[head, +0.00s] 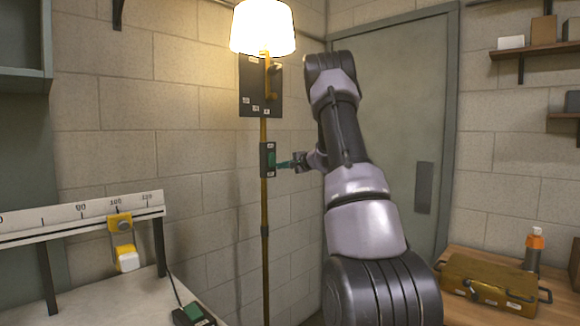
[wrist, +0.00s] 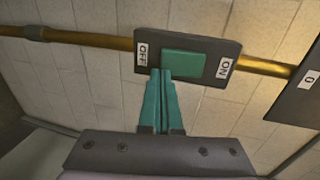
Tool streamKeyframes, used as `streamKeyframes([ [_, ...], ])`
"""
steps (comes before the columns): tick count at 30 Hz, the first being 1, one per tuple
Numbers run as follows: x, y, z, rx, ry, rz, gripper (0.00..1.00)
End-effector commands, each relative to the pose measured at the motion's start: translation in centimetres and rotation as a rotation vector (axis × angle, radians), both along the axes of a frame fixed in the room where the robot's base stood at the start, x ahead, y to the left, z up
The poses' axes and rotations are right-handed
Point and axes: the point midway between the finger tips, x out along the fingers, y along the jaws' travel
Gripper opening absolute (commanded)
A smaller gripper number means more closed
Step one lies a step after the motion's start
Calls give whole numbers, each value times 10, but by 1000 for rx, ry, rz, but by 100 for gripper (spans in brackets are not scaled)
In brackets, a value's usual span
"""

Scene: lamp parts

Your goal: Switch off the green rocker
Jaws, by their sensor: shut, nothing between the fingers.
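The green rocker (wrist: 184,64) sits in a dark switch plate (wrist: 210,75) on the brass lamp pole. In the wrist view its OFF label is at the left end and its ON label at the right end. The lamp shade (head: 262,28) is lit at the top of the pole (head: 264,220). My gripper (wrist: 160,72) is shut and empty, its teal fingertips at the rocker's lower edge near the OFF end. I cannot tell whether they touch. In the head view the rocker (head: 271,159) shows just left of my fingertips.
A dark panel (head: 246,90) is on the pole above the switch. A white scale rail (head: 85,218) with a yellow slider stands at the left, with another green switch (head: 193,314) on the bench. A brass box (head: 488,284) lies on the wooden table at right.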

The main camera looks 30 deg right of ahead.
Motion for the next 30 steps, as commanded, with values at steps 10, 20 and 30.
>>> streamKeyframes([
  [10,6,2,-1,1,0,0,0],
  [20,8,3,-10,45,-100,0,0],
  [30,15,5,-16,81,-223,-1,0],
])
